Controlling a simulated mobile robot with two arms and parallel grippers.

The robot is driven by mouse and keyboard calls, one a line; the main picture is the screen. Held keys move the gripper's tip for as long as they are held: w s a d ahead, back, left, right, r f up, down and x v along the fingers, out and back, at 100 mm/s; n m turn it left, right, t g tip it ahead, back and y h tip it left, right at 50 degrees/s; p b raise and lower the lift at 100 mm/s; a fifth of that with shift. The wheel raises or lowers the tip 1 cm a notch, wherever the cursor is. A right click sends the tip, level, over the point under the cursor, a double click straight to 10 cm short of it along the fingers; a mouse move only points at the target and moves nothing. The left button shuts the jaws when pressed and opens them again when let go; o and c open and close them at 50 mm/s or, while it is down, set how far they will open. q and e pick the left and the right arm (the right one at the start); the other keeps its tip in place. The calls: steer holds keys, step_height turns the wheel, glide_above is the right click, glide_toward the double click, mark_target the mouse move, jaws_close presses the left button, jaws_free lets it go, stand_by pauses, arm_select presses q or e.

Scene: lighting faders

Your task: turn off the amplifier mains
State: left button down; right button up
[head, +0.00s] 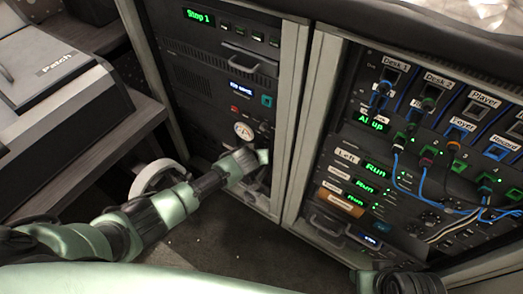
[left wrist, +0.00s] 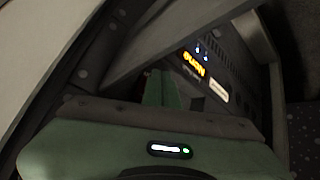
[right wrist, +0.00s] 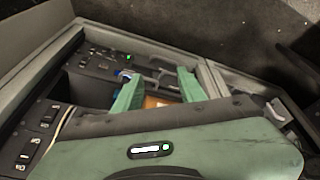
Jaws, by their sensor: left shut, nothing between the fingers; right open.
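The right rack (head: 310,120) holds stacked units with green "Run" displays (head: 376,170) beside "Left" and similar labels. I cannot make out which control is the amplifier mains. My left gripper (head: 262,158) is in front of the lower left rack, beside its panel. In the left wrist view the left gripper (left wrist: 160,88) is shut with nothing in it, near a dark panel with an orange display (left wrist: 193,64). My right gripper (right wrist: 158,88) is open and empty over a rack with an orange label (right wrist: 158,101) partly hidden behind its fingers.
The left rack (head: 215,62) has a "Stop 1" display, a round gauge (head: 244,131) and drawer handles. Blue and black cables (head: 440,180) hang across the right rack's front. A "Patch" unit (head: 60,75) sits on a desk at left. Dark floor (head: 240,245) lies clear below the racks.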

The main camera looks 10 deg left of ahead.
arm_select(q)
steer(key=shift+w, duration=0.1)
steer(key=shift+d, duration=0.1)
arm_select(e)
steer(key=shift+r, duration=0.3)
arm_select(q)
steer(key=shift+w, duration=0.15)
arm_select(e)
steer(key=shift+d, duration=0.1)
steer(key=shift+r, duration=0.3)
arm_select(q)
steer(key=shift+s+a+p, duration=0.25)
steer(key=shift+s+p, duration=0.3)
steer(key=shift+s, duration=0.15)
arm_select(e)
steer(key=shift+s+a+x, duration=0.1)
steer(key=shift+s+x, duration=0.05)
steer(key=shift+x, duration=1.15)
steer(key=shift+s+a+x, duration=0.1)
steer(key=shift+x, duration=1.2)
